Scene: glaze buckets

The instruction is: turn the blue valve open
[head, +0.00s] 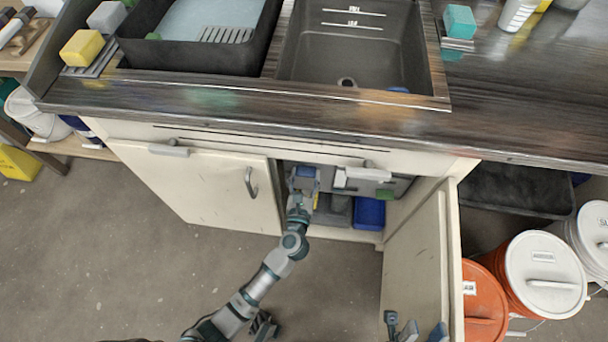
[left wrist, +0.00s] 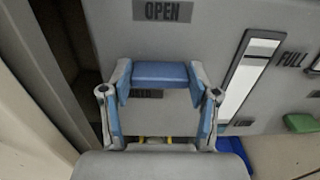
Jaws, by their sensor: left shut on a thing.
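The blue valve (left wrist: 160,74) shows in the left wrist view as a blue bar lying across the picture between my fingertips. It also shows in the head view (head: 305,172), inside the open cabinet under the sink. My left gripper (head: 301,186) reaches into the cabinet and is shut on the valve, one finger at each end of the bar. An OPEN label (left wrist: 162,11) is on the grey panel above the bar. A second label (left wrist: 150,94) below it is mostly hidden. My right gripper (head: 414,332) is low in the head view, fingers apart and empty.
The right cabinet door (head: 422,262) stands open; the left door (head: 200,185) is shut. A blue bin (head: 369,212) is inside. A white gauge marked FULL (left wrist: 246,75) is right of the valve. The floor in front is clear.

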